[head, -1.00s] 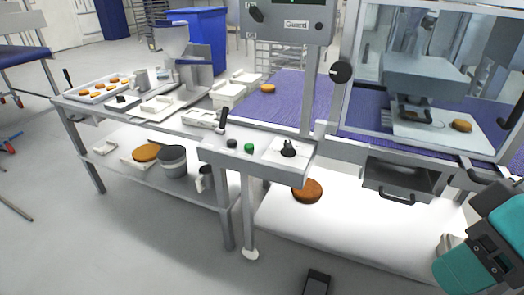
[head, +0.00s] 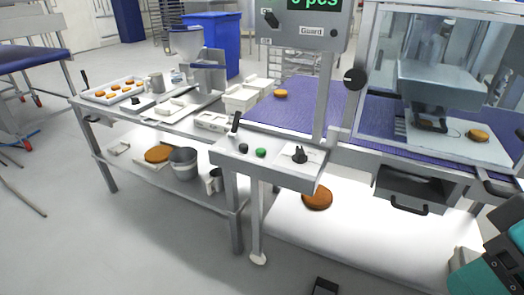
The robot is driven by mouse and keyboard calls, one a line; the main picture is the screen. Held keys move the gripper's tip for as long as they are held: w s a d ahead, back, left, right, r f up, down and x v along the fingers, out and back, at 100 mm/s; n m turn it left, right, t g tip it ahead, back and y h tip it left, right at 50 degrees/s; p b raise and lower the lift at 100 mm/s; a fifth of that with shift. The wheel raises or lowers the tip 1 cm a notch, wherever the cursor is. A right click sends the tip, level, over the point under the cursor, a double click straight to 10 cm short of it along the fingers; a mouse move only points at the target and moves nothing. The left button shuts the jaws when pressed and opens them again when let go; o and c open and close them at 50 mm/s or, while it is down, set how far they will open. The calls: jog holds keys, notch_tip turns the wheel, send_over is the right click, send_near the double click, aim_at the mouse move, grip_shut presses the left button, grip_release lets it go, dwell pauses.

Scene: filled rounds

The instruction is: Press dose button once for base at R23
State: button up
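A metal dosing machine with a hopper (head: 184,42) stands on the steel table at the left back. A small black knob on a block (head: 136,101) sits in front of it; I cannot tell whether this is the dose button. A tray (head: 88,96) holding several orange-brown rounds lies at the table's left end. No R23 label is readable. A teal part of my arm shows at the lower right; my gripper's fingertips are not visible.
A purple conveyor belt (head: 300,107) carries a round (head: 280,93) and runs right into a clear guarded enclosure (head: 440,40). A lower shelf (head: 135,158) holds a bucket (head: 184,162). A blue bin (head: 217,45) stands behind. The floor at front left is clear.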

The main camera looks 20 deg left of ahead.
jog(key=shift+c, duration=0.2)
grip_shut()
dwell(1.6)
